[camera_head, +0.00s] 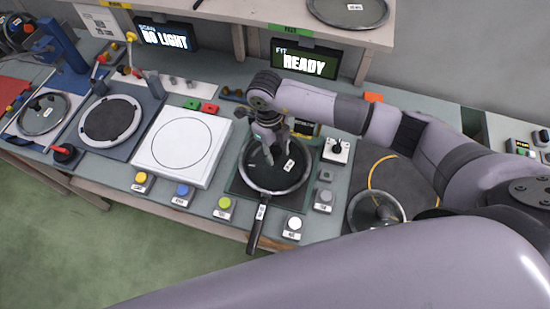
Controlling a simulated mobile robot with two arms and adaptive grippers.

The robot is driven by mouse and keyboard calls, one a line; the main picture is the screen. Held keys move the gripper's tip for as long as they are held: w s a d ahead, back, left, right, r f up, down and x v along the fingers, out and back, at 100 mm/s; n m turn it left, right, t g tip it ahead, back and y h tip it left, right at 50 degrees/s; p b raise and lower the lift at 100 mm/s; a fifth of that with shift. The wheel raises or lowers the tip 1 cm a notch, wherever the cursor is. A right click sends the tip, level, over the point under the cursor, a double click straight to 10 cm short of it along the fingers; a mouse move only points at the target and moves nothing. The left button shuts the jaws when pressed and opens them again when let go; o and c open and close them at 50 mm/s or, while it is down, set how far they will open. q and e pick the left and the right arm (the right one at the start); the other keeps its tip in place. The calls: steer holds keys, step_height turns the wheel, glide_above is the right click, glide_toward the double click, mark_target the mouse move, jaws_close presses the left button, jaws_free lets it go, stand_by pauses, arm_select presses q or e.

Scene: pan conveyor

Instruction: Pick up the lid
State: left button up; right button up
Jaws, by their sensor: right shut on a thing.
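A round lid (289,178) with a pale rim and a small white tag is over a dark pan at the middle station. The pan's black handle (256,229) points toward the front edge and carries a white label. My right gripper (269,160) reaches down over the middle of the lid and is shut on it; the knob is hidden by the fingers. I cannot tell whether the lid touches the pan. My left gripper is not in view.
Another glass lid (377,213) lies on the dark round plate at right, near my arm. A white square plate (182,146) stands left of the pan. Coloured buttons (182,191) line the front edge. A screen (305,64) reads READY beneath the shelf.

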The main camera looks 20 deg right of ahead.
jaws_close()
steer(key=shift+w, duration=0.1)
stand_by(0.5)
